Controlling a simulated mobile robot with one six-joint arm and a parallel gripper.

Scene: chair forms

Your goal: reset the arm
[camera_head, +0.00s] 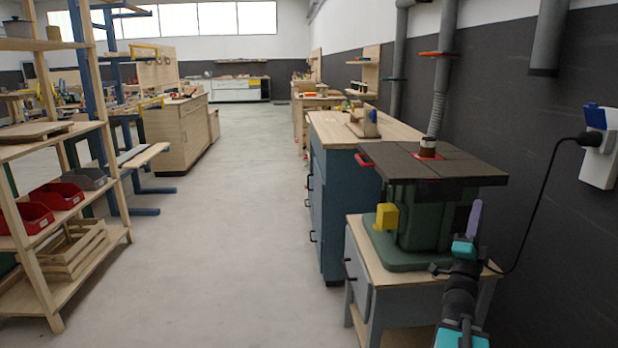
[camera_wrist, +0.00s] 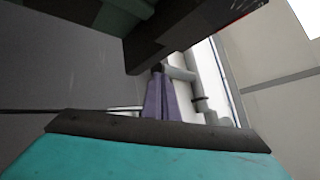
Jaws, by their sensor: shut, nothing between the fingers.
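My arm stands at the bottom right of the head view, with teal and black links. My gripper (camera_head: 475,207) has purple fingers that point up beside the right side of the green machine (camera_head: 412,210) with a dark flat top. Its tips are a little below the right end of that top; I cannot tell whether they touch anything. In the wrist view the gripper's purple fingers (camera_wrist: 158,78) are together and empty. A dark slab edge shows just above them there.
The machine stands on a grey and wood stand (camera_head: 365,255). A blue cabinet (camera_head: 335,190) is behind it. A black cable (camera_head: 545,185) hangs from a wall socket (camera_head: 598,147) at the right. A wooden shelf (camera_head: 75,240) with red bins stands left. The middle floor (camera_head: 230,200) is clear.

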